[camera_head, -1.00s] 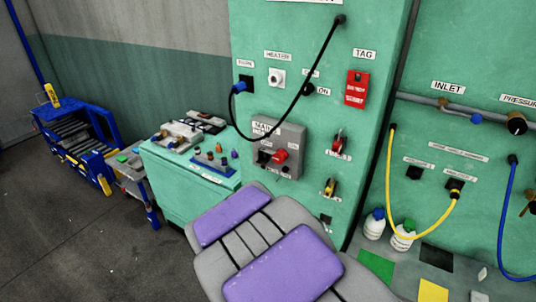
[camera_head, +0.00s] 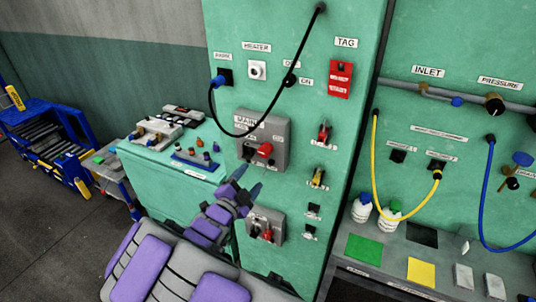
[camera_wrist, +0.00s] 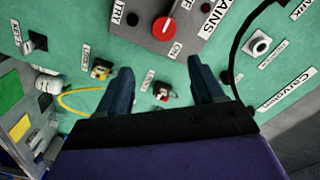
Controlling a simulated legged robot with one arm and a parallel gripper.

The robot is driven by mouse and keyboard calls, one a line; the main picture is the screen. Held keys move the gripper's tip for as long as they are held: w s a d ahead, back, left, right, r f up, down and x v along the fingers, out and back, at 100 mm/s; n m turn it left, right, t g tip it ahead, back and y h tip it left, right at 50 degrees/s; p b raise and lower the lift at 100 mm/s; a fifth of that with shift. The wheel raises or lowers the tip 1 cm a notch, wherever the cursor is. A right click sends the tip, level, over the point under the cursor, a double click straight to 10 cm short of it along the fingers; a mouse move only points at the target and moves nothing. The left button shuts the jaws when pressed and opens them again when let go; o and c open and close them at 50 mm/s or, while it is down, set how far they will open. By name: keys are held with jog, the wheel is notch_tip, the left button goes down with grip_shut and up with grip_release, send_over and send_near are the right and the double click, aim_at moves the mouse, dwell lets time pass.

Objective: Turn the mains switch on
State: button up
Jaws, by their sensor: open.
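The grey mains switch box (camera_head: 278,130) is on the green panel, with a red rotary knob (camera_head: 265,149) on its front. I cannot tell the knob's setting for sure. My gripper (camera_head: 248,181) is just below the box in the head view, apart from the knob. In the wrist view my gripper (camera_wrist: 160,70) has its two dark fingers wide apart and nothing between them; the knob is beyond the fingertips.
A black cable (camera_head: 281,100) loops in front of the panel and past the box. A lower grey box (camera_head: 277,218) with a red part is by my wrist. A red tag (camera_head: 340,78) and small padlocks hang to the right. A green bench (camera_head: 170,172) is at the left.

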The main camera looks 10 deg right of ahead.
aim_at(266, 154)
jog(key=x, duration=1)
jog(key=shift+a, duration=0.1)
jog(key=shift+w+a+f, duration=0.1)
jog(key=shift+w+a, duration=0.1)
jog(key=shift+w, duration=0.35)
jog(key=shift+w+a, duration=0.2)
jog(key=shift+w, duration=0.3)
jog(key=shift+w+a, duration=0.3)
jog(key=shift+a, duration=0.05)
jog(key=shift+d, duration=1.4)
jog(key=c, duration=0.3)
jog(key=shift+a, duration=0.9)
jog(key=c, duration=0.5)
jog(key=shift+c, duration=0.6)
jog(key=shift+d, duration=0.2)
grip_shut()
